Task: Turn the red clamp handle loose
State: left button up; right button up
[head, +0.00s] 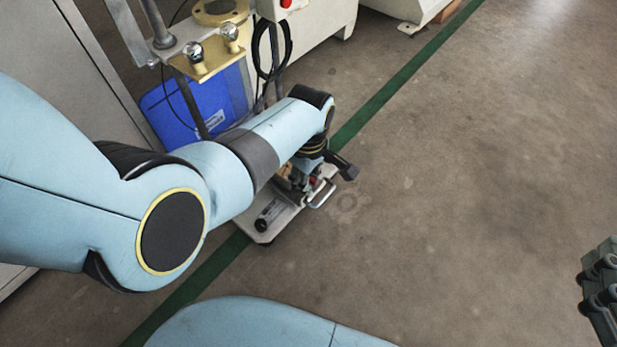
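My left arm reaches in from the left and down to a small metal testing rig (262,226) on the floor. My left gripper (303,184) is at the rig, below the wrist and largely hidden by my own arm. Its fingertips are too small and covered to show whether they are open or shut.
A blue box (196,104) stands behind my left arm, under a metal stand with a brass plate (208,62). Black cables hang near it. A dark grey-green object (601,290) is at the right edge. The concrete floor (470,170) between is clear.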

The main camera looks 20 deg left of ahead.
pick_arm(q)
jog(key=shift+c, duration=0.4)
grip_shut()
jog(key=n, duration=0.6)
jog(key=shift+p, duration=0.3)
